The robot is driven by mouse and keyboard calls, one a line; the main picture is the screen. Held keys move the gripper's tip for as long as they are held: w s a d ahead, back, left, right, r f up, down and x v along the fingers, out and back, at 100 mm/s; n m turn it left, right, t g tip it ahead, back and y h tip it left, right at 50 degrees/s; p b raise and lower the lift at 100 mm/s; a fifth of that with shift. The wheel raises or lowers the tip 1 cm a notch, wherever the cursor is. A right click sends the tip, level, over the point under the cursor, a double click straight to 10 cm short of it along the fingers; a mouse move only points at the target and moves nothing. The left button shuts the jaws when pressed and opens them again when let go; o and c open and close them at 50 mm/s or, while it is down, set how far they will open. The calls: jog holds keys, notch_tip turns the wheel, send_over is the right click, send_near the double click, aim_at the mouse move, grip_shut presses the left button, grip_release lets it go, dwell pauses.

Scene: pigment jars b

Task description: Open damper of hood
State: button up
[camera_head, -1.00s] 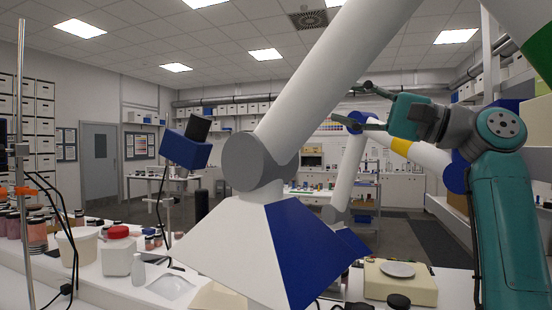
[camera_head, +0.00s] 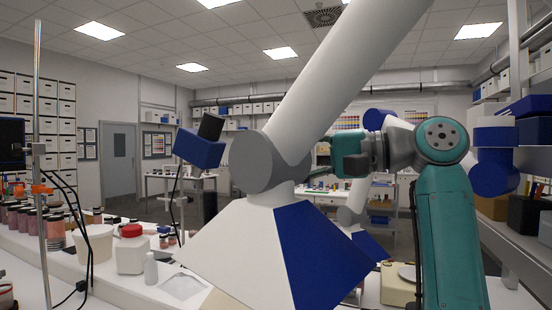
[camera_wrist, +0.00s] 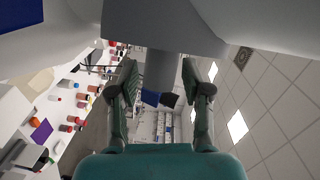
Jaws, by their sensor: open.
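The hood (camera_head: 240,250) is a white and blue flared cone in the middle of the head view. A grey round joint (camera_head: 258,162) sits above it, and a thick white duct (camera_head: 345,85) rises to the upper right. I cannot make out a separate damper handle. My teal gripper (camera_head: 338,150) is just right of the joint and the duct's lower end, pointing left. In the wrist view my gripper (camera_wrist: 160,78) is open and empty, its two fingers apart on either side of a grey pipe-like part (camera_wrist: 168,68). I cannot tell whether they touch it.
Jars, a white tub (camera_head: 95,243) and a red-lidded container (camera_head: 131,250) stand on the left bench. A cream device (camera_head: 397,285) is below my arm. Shelves (camera_head: 520,230) line the right side.

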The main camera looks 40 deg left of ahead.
jog(key=shift+x, duration=1.4)
grip_shut()
